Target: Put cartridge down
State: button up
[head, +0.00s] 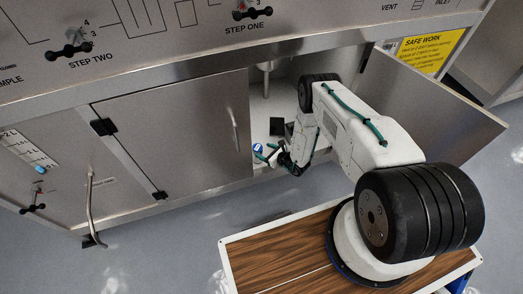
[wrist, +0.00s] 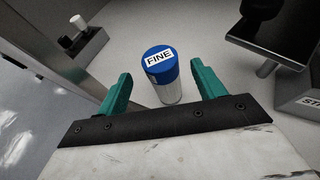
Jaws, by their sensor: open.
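The cartridge (wrist: 163,74) is a clear cylinder with a blue cap labelled "FINE". In the wrist view it stands on the pale cabinet floor, between and just beyond my gripper's teal fingers. My gripper (wrist: 160,88) is open, with a visible gap on each side of the cartridge. In the head view my gripper (head: 266,157) reaches into the open cabinet, low at its front. The blue cap (head: 258,148) shows there beside the fingers; the rest of the cartridge is largely hidden.
The cabinet's right door (head: 440,100) is swung open, and the left door (head: 175,140) is shut. A dark holder (wrist: 85,45) with a black and white piece stands at the upper left in the wrist view. A black bracketed stand (wrist: 275,40) is at the upper right.

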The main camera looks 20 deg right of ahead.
jog(key=v, duration=0.8)
jog(key=shift+s, duration=0.2)
jog(key=shift+d, duration=0.1)
jog(key=shift+c, duration=0.3)
dwell(0.3)
